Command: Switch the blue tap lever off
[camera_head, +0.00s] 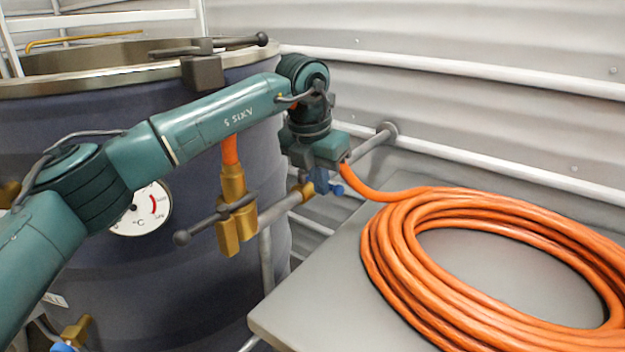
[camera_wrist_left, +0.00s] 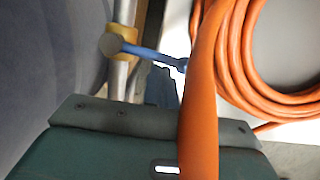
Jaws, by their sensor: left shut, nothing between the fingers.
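The blue tap lever (camera_wrist_left: 150,53) shows in the wrist view, reaching right and slightly down from a brass fitting (camera_wrist_left: 124,42) on a grey pipe. In the head view the brass fitting (camera_head: 300,191) is left of the lever's blue end (camera_head: 338,189), and my gripper hides part of the lever. My left gripper (camera_head: 320,183) is shut and empty, pointing down at the lever. Its blue fingers (camera_wrist_left: 160,88) end just beside the lever; I cannot tell if they touch. An orange hose crosses in front of the gripper in the wrist view. My right gripper is not in view.
The orange hose (camera_head: 400,262) lies coiled on a grey table (camera_head: 312,308) at right. A large dark tank (camera_head: 120,270) with a dial (camera_head: 143,210) stands at left. A brass valve (camera_head: 233,215) with a dark handle is nearby. Another brass fitting (camera_head: 77,330) shows at lower left.

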